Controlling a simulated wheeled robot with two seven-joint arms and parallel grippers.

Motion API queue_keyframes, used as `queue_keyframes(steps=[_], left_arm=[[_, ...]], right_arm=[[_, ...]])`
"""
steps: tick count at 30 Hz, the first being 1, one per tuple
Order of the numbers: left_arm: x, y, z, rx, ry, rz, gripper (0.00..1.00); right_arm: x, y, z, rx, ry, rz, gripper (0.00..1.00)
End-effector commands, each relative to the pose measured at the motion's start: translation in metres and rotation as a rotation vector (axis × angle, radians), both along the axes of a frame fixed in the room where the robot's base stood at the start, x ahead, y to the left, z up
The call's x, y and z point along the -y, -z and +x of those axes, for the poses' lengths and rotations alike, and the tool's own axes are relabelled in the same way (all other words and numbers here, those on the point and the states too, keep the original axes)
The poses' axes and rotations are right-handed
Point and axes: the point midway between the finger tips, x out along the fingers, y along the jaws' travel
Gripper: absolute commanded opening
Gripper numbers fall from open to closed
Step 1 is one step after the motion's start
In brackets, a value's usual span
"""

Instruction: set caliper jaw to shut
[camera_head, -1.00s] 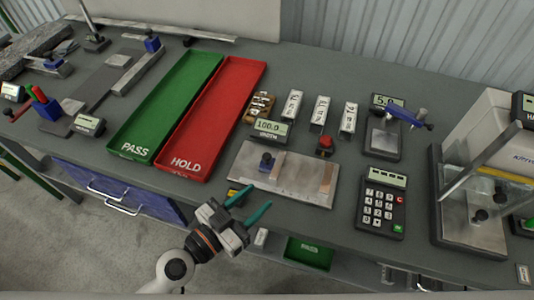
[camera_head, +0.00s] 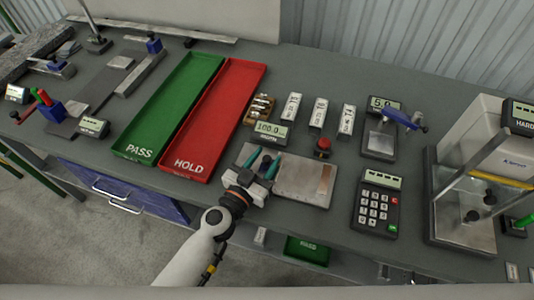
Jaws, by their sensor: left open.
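The width gauge's metal plate (camera_head: 302,181) lies flat on the table. Its display (camera_head: 268,132) stands behind it and reads 100.0. In the earlier frame a dark blue knobbed block, apparently the caliper jaw, stands on the plate's left part; now the fingers largely cover that spot. A strip with a brown tint crosses the plate's right part. My left gripper (camera_head: 264,164) is over the plate's left end with its two teal fingers open. The block seems to be between them, but I cannot tell whether they touch it. My right gripper is not in view.
A green PASS tray (camera_head: 172,100) and a red HOLD tray (camera_head: 228,110) lie left of the plate. A red button (camera_head: 323,146) and several white blocks stand behind it. A keypad (camera_head: 377,203) and a framed tester (camera_head: 470,215) stand to the right.

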Motion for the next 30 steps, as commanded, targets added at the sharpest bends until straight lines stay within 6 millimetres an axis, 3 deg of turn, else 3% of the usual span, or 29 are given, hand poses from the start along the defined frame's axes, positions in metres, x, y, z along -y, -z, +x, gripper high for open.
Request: queue_keyframes(steps=[13, 21, 27, 30], left_arm=[[0.006, 0.0, 0.01, 0.0, 0.001, 0.0, 0.42], [0.006, 0.0, 0.01, 0.0, 0.001, 0.0, 0.0], [0.008, 0.0, 0.009, -0.001, 0.001, -0.001, 0.0], [0.018, 0.001, 0.006, -0.003, 0.002, -0.001, 0.0]], right_arm=[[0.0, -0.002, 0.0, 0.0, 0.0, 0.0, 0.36], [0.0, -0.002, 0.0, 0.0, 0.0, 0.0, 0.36], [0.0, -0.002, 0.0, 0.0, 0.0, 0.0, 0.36], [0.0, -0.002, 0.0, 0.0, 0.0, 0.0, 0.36]])
